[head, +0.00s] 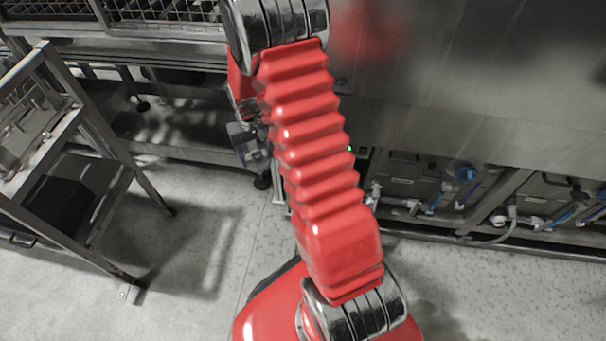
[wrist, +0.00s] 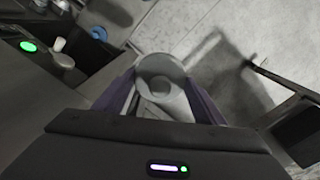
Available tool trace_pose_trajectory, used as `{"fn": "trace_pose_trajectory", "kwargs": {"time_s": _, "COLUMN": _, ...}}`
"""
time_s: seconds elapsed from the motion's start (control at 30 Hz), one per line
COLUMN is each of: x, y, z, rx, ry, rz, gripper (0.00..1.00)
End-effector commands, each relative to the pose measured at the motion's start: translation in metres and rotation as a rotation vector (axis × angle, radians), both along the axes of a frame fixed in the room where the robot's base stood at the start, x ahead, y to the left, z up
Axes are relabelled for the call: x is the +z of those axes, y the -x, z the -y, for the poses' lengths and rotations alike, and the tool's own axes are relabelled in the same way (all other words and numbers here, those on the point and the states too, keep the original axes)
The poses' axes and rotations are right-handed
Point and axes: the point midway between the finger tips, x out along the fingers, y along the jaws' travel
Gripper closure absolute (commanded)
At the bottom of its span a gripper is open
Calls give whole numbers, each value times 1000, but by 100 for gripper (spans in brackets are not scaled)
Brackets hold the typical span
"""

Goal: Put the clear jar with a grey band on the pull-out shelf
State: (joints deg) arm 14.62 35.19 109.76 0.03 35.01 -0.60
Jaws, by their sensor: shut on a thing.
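My gripper (wrist: 160,92) shows in the wrist view with its two purple-grey fingers on either side of a pale, round-topped jar (wrist: 162,82). It is shut on this jar, seen from above with its rim toward the camera. The jar looks whitish grey and partly see-through; I cannot make out its grey band clearly. In the head view my red arm covers the middle, and only a small part of the gripper shows beside it; the jar cannot be made out there. I cannot identify the pull-out shelf in either view.
A metal trolley (head: 75,118) stands at the left on the open grey floor (head: 200,240). A steel rack with wire baskets (head: 165,12) is at the back left.

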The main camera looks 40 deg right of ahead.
Motion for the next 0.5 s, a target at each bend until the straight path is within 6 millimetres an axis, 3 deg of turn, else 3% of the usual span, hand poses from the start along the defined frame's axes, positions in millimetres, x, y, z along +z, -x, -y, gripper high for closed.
{"fn": "trace_pose_trajectory", "kwargs": {"time_s": 0.1, "x": 39, "y": -20, "z": -33, "rx": 66, "ry": 2, "rz": 7, "gripper": 57}}
{"fn": "trace_pose_trajectory", "kwargs": {"time_s": 0.3, "x": 100, "y": -37, "z": -87, "rx": 165, "ry": 1, "rz": 7, "gripper": 57}}
{"fn": "trace_pose_trajectory", "kwargs": {"time_s": 0.5, "x": 142, "y": -40, "z": -125, "rx": 232, "ry": 0, "rz": 2, "gripper": 57}}
